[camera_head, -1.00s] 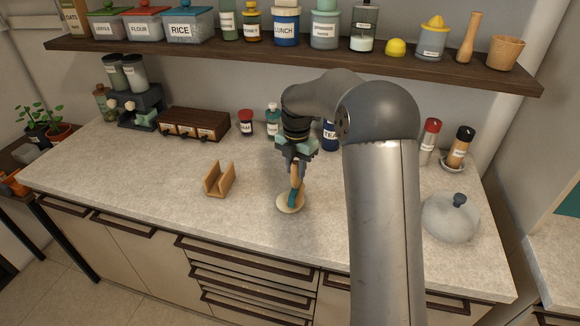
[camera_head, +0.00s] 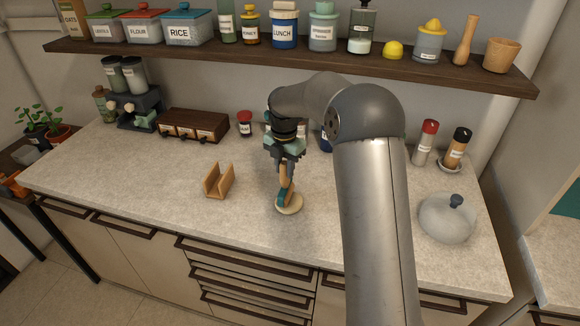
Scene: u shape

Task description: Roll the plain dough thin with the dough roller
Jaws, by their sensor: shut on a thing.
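My gripper (camera_head: 284,164) points down over the middle of the counter and is shut on the dough roller (camera_head: 283,180). The roller shows a wooden handle and a teal part at its lower end. The plain dough (camera_head: 292,205) is a pale, flat, round disc on the counter. The roller's lower end is at the dough's left side and appears to touch it, though the exact contact is hard to tell. The gripper covers the upper part of the roller.
A wooden U-shaped holder (camera_head: 218,181) stands empty left of the dough. A glass dome lid (camera_head: 447,218) sits at the right. A wooden drawer box (camera_head: 193,125) and jars line the back. A shelf (camera_head: 300,59) hangs above. Bare counter lies around the dough.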

